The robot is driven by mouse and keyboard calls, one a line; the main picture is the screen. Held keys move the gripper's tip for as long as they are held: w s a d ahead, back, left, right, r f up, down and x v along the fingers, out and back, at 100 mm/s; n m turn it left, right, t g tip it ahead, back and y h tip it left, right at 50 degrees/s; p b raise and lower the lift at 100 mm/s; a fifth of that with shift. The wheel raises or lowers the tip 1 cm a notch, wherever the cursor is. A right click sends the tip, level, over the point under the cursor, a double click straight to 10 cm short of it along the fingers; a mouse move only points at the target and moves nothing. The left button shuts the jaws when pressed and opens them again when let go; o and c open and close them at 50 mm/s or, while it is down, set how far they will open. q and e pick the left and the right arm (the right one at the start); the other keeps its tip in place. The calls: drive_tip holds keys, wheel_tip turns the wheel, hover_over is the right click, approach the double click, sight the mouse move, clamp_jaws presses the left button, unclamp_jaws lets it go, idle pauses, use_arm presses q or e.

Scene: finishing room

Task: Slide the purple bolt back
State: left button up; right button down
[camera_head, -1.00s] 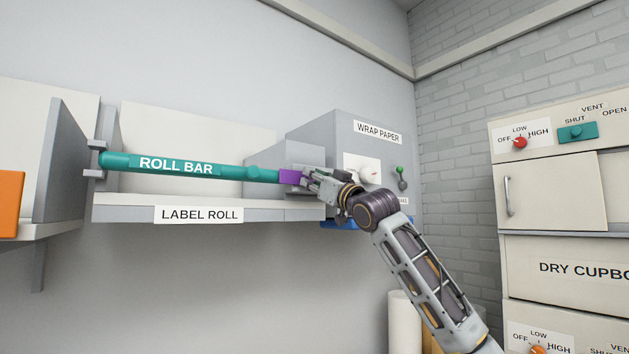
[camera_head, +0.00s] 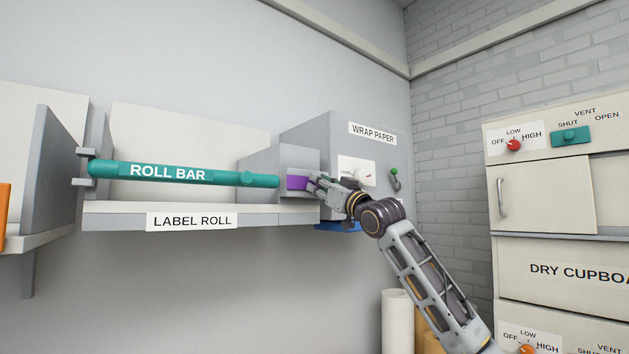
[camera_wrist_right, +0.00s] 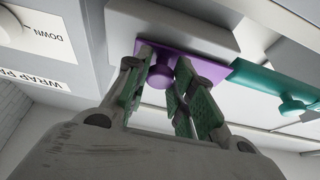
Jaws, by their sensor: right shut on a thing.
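The purple bolt (camera_head: 297,182) sits at the grey block on the right end of the label roll shelf. In the right wrist view it is a flat purple plate (camera_wrist_right: 205,64) with a round purple knob (camera_wrist_right: 160,76). My right gripper (camera_head: 314,184) is shut on the bolt; in the wrist view its fingers (camera_wrist_right: 160,88) stand on both sides of the knob. The teal roll bar (camera_head: 215,175) lies left of the bolt, with a small gap in the head view. Its knobbed end also shows in the wrist view (camera_wrist_right: 275,88). My left gripper is not in view.
The label roll shelf (camera_head: 110,222) runs left. A dry cupboard (camera_head: 540,258) stands at right. Rolls stand below my arm.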

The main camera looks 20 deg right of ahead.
drive_tip(key=shift+w+d+r+p, duration=0.1)
drive_tip(key=shift+w+d+p, duration=0.15)
drive_tip(key=shift+d+p, duration=0.45)
drive_tip(key=shift+d, duration=0.15)
drive_tip(key=c, duration=1.4)
unclamp_jaws()
drive_tip(key=shift+o, duration=1.1)
drive_tip(key=shift+w+d, duration=0.1)
drive_tip(key=shift+d, duration=0.05)
drive_tip(key=shift+f, duration=0.2)
